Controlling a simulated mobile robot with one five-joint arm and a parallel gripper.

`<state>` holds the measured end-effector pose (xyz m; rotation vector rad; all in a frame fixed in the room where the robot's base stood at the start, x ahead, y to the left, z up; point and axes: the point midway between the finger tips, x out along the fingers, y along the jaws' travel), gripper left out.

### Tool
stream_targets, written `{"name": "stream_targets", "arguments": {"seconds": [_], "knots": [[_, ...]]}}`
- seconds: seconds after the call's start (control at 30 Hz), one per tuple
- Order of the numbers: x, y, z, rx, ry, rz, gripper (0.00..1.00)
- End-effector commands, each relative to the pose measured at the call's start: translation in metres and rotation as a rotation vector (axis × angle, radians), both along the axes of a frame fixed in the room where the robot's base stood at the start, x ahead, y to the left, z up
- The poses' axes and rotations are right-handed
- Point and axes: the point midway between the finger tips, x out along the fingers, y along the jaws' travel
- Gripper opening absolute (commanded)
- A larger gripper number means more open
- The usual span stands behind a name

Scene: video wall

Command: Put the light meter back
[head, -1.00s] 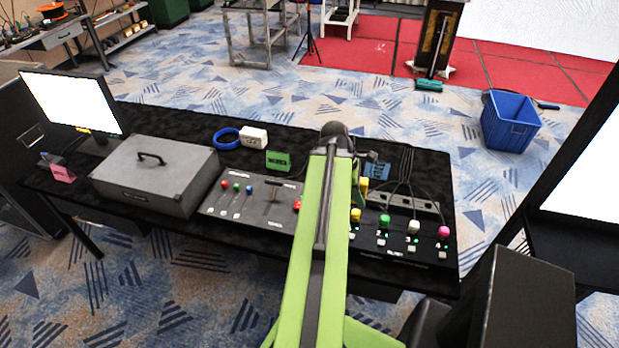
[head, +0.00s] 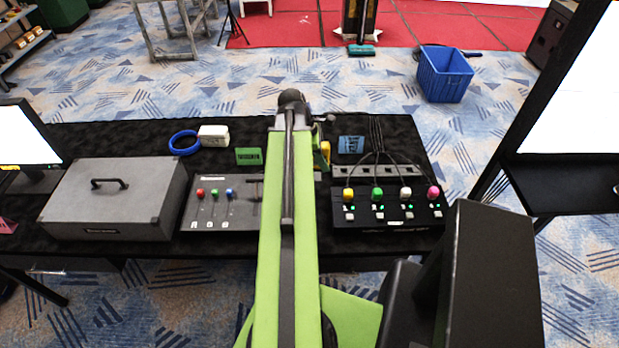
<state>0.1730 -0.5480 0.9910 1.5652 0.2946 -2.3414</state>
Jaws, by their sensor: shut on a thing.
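My green arm reaches forward over the black-covered desk (head: 130,128) in the head view. My gripper (head: 324,142) is at the arm's far end, mostly hidden behind the arm. A small yellow thing, seemingly the light meter (head: 325,152), shows at the right side of the arm's end, and my gripper is shut on it. Its shape is largely hidden, and I cannot tell how high it is above the desk. A blue card or stand (head: 351,145) is on the desk just to its right.
A grey case (head: 120,195), a slider panel (head: 215,210), a blue ring (head: 184,143), a white box (head: 213,137) and a green sign (head: 248,156) are left of my arm. A button box (head: 385,215) with cables is right.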

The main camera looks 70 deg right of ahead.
Motion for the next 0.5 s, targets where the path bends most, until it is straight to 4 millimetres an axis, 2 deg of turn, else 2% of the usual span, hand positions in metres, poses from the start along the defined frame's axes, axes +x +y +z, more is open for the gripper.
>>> {"name": "stream_targets", "arguments": {"seconds": [0.03, 0.3, 0.4, 0.5], "knots": [[0.002, -0.026, -0.018, -0.001, 0.0, -0.004, 0.0], [-0.004, -0.155, -0.077, 0.0, -0.001, -0.005, 0.0], [-0.009, -0.188, -0.089, -0.001, -0.001, -0.005, 0.0], [-0.012, -0.205, -0.094, 0.0, -0.001, -0.002, 0.0]]}}
